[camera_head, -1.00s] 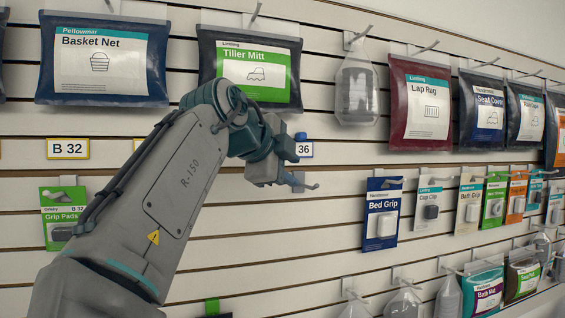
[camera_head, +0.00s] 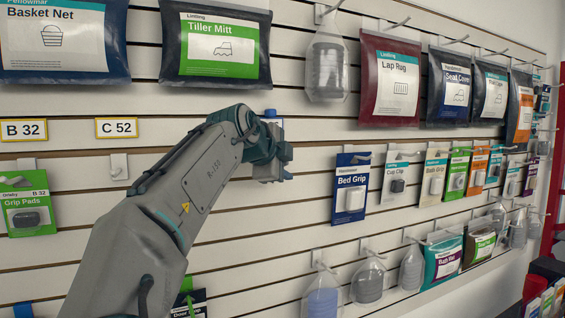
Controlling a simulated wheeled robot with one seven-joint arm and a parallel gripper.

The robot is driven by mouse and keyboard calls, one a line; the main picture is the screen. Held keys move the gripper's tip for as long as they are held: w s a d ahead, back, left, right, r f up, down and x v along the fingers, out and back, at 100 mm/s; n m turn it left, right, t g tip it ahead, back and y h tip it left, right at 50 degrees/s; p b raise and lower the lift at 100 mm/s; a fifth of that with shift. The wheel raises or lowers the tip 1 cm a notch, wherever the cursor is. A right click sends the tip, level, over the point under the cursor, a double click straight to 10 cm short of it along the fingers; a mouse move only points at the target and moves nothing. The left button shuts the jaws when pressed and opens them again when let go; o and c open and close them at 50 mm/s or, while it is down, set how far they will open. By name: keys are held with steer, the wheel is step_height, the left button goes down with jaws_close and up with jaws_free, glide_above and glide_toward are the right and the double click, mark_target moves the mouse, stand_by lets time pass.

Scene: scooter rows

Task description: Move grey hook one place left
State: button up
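The spot where a grey hook showed earlier is now behind my gripper. I cannot make out the hook there, nor whether the fingers are open or shut on it. Another bare, pale hook (camera_head: 118,167) sits on the wall to the left, under the C 52 label (camera_head: 117,128).
Grip Pads (camera_head: 27,203) hang at the far left. The Tiller Mitt bag (camera_head: 216,45) hangs above my arm. More packs hang to the right, and clear bottles (camera_head: 321,295) hang below. The wall between the bare hook and my gripper is partly covered by my arm.

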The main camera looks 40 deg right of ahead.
jaws_close()
stand_by(0.4)
steer(key=shift+r, duration=0.75)
stand_by(0.8)
steer(key=shift+s+a, duration=0.25)
steer(key=shift+s, duration=0.75)
stand_by(1.6)
steer(key=shift+s+a+b, duration=0.1)
steer(key=shift+s+b, duration=0.2)
steer(key=shift+s, duration=0.1)
steer(key=shift+s, duration=0.1)
